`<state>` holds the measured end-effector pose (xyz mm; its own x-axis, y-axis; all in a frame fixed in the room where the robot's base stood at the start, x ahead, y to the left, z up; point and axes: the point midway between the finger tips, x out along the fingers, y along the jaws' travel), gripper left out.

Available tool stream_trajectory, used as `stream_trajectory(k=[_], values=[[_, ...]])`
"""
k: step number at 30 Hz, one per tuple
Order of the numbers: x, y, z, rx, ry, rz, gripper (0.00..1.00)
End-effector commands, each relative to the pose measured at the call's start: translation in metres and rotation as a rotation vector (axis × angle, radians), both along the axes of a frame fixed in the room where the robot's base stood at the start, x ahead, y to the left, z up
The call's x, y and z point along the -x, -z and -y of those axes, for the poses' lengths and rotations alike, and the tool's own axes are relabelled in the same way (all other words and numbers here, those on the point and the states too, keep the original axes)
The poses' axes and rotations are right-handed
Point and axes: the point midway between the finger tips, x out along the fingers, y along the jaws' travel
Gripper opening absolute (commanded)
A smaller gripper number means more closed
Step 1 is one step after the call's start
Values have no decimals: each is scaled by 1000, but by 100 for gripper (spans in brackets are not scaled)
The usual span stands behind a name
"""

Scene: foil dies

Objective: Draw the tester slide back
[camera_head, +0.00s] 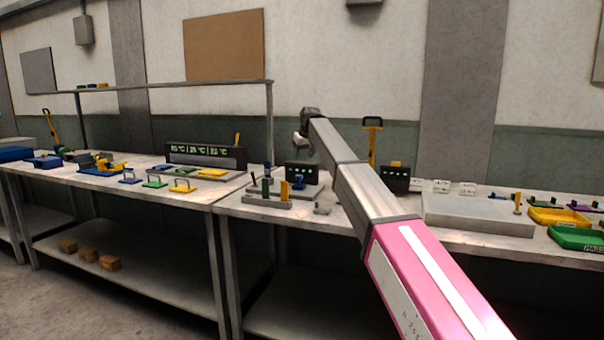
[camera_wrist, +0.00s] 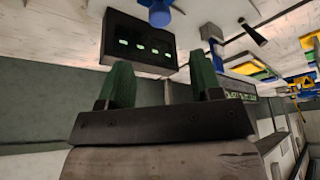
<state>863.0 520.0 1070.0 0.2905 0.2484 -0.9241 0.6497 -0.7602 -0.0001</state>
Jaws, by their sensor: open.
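My gripper (camera_head: 302,138) is high above the middle bench, at the far end of my raised arm. In the wrist view its two green-padded fingers (camera_wrist: 162,82) stand apart with nothing between them. A black tester box with green lights (camera_head: 302,172) stands on the bench below the gripper. A black box with green lights also shows beyond the fingers in the wrist view (camera_wrist: 138,46), apart from them. A blue part (camera_wrist: 158,12) sits beside that box, cut by the top edge. I cannot tell for sure which part is the tester slide.
A second black box (camera_head: 396,178) is right of my arm. A grey slab (camera_head: 478,214) and yellow (camera_head: 556,217) and green (camera_head: 580,238) trays lie farther right. My arm hides part of the bench.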

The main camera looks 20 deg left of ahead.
Motion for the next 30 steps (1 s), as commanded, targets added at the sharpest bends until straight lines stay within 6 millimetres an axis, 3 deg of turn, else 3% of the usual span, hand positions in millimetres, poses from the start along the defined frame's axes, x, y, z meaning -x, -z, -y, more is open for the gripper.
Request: stream_trajectory(k=[5,18,24,30], values=[[-4,14,-4,1,-1,-1,59],[-26,81,-23,0,0,0,59],[-30,97,-26,1,0,-1,59],[-31,99,-27,0,0,0,59]])
